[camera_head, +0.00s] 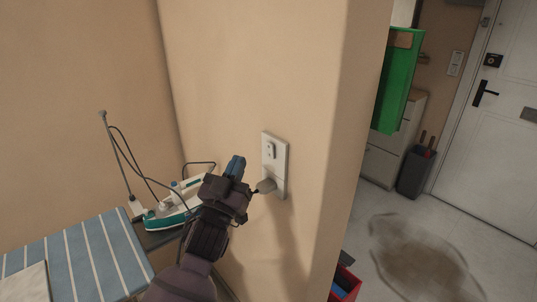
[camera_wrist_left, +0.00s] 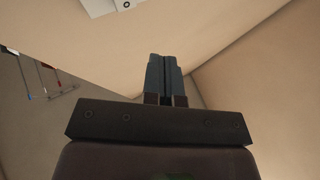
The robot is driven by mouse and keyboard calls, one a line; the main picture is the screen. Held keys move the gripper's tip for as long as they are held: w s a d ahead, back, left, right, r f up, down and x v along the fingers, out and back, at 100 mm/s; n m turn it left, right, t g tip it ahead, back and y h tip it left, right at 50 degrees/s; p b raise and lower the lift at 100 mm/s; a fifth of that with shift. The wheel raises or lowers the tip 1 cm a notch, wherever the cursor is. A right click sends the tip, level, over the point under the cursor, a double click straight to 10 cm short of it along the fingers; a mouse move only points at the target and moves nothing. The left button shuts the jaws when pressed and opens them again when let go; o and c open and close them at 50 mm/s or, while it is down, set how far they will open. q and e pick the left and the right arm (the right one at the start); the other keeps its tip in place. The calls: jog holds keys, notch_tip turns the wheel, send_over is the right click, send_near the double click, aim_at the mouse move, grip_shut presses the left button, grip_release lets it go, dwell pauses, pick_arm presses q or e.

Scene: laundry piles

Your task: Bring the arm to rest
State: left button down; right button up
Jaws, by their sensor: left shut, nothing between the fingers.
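My left gripper (camera_head: 236,166) is raised in front of the beige wall, just left of the white wall socket (camera_head: 270,150). Its fingers are closed together with nothing between them, as the left wrist view also shows (camera_wrist_left: 166,75). In the wrist view, part of a white plate (camera_wrist_left: 105,5) shows at the top edge. My right gripper is not in view.
The wall corner is close on the right. Beyond it are a red crate (camera_head: 345,284), a dark bin (camera_head: 415,172), a white door (camera_head: 500,130) and a stained floor (camera_head: 420,258).

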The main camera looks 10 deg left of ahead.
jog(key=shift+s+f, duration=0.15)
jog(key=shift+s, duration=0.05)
pick_arm(q)
jog(key=s+a+f+g+y, duration=0.1)
jog(key=s+a+f+g, duration=0.15)
jog(key=f, duration=0.65)
jog(key=s+a+f+g+y, duration=0.2)
jog(key=s+f+g, duration=0.15)
jog(key=f, duration=0.55)
jog(key=s+a+f+g, duration=0.2)
jog(key=s+f+g, duration=0.1)
jog(key=s+f, duration=0.5)
jog(key=s+a+f+n+g+y, duration=0.1)
jog(key=s+a+f+g, duration=0.2)
jog(key=s+f, duration=0.6)
jog(key=shift+s+a+f+b, duration=0.15)
jog(key=shift+s+b, duration=0.25)
jog(key=shift+s, duration=0.4)
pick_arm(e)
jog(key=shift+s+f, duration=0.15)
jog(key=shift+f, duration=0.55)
pick_arm(q)
jog(key=shift+a+n, duration=0.1)
jog(key=shift+n, duration=0.2)
